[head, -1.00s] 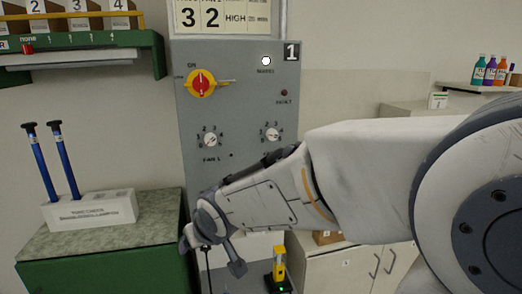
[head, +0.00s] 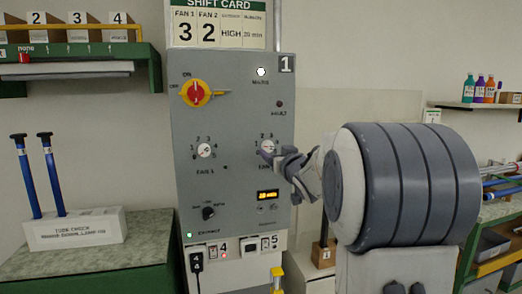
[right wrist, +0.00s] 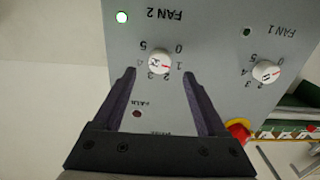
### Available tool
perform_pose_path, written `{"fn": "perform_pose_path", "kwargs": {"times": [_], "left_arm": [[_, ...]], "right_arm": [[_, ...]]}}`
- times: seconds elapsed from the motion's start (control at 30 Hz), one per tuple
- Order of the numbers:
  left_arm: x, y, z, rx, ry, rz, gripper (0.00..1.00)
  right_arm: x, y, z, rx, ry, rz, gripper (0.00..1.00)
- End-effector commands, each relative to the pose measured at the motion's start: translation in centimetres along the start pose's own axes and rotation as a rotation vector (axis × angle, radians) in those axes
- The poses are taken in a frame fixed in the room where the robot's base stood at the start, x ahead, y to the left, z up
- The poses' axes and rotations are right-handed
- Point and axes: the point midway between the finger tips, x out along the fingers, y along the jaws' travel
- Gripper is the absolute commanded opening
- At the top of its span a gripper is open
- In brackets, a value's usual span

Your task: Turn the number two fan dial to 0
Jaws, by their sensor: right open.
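The fan 2 dial (head: 267,147) is a small white knob on the grey panel, partly behind my right gripper (head: 277,157) in the head view. In the right wrist view, upside down, the dial (right wrist: 159,61) shows whole, with FAN 2 lettering and numbers 0 to 5 around it. Its red mark seems to point around 1 or 2; the exact number is hard to tell. My right gripper (right wrist: 162,80) is open, its fingers on either side below the dial, and it holds nothing. I cannot tell whether it touches the dial.
The fan 1 dial (head: 204,150) is left of fan 2. A red and yellow mains switch (head: 195,94) sits above, a black knob (head: 208,213) and an amber display (head: 267,195) below. A lit lamp (right wrist: 122,17) is beside the FAN 2 lettering. The shift card (head: 218,28) tops the panel.

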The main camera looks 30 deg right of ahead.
Motion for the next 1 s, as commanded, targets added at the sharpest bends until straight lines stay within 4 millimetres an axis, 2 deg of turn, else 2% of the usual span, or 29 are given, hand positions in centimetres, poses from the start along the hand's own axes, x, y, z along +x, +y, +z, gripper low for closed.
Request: {"fn": "perform_pose_path", "kwargs": {"times": [0.1,0.3,0.67,0.73,0.87,0.9,1.0], "left_arm": [[-0.5,0.0,0.0,0.0,0.0,0.0,0.5],[-0.8,0.1,0.0,0.0,0.0,0.0,0.5],[-0.8,0.1,0.0,0.0,0.0,0.0,0.5],[-0.8,0.1,0.0,0.0,0.0,0.0,0.5],[-0.8,0.1,0.0,0.0,0.0,0.0,0.5],[-0.8,0.1,0.0,0.0,0.0,0.0,0.5],[-0.8,0.1,0.0,0.0,0.0,0.0,0.5]], "right_arm": [[2.3,-0.1,0.0,0.002,-0.003,-0.001,0.75],[4.7,0.0,0.0,0.001,-0.001,0.0,0.75],[5.3,0.0,0.1,0.0,-0.002,0.0,0.75],[5.3,0.0,0.1,0.0,-0.002,0.0,0.56],[5.3,0.0,0.1,0.0,-0.002,0.0,0.06],[5.3,0.0,0.1,0.0,-0.002,0.0,0.0],[5.3,0.0,0.1,-0.001,-0.002,0.0,0.0]]}}
